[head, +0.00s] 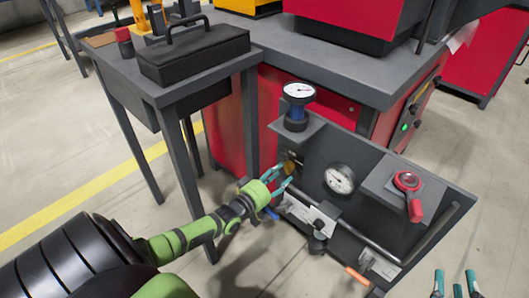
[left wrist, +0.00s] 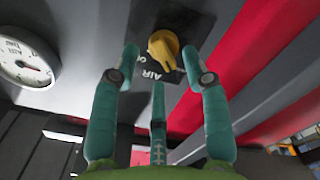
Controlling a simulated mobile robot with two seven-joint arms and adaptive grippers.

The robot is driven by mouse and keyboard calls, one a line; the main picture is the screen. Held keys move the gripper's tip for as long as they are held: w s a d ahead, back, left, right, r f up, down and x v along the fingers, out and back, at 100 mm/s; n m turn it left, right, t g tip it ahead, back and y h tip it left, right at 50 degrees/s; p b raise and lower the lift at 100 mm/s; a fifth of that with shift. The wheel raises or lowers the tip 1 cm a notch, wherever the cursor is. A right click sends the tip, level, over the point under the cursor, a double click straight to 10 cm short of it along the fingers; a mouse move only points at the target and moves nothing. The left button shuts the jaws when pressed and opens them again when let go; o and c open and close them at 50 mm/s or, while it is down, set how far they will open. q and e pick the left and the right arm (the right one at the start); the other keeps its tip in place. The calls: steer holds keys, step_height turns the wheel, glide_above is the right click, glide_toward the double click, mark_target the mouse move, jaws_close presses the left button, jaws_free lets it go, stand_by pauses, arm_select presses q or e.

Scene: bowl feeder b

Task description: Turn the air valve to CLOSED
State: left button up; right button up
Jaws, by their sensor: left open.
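The air valve is a yellow knob (left wrist: 163,46) on a dark plate lettered AIR (left wrist: 155,72). Its narrow grip points down and slightly right in the left wrist view; other lettering is partly hidden. In the head view the knob (head: 289,167) sits on the upright dark panel, partly behind my fingers. My left gripper (head: 276,183) is open in front of it. In the left wrist view its teal fingers (left wrist: 165,62) spread around the knob, with no clear contact. My right gripper (head: 455,282) shows only as spread, empty fingertips at the bottom right.
The panel (head: 310,148) also carries a round gauge (head: 340,178), a blue regulator with gauge (head: 297,105), a red-handled switch (head: 408,183) and a long rail. A grey table (head: 185,85) with a black case (head: 195,52) stands left. Open floor lies front left.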

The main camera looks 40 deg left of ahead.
arm_select(q)
steer(key=s, duration=1)
steer(key=shift+a, duration=0.4)
steer(key=shift+d, duration=0.1)
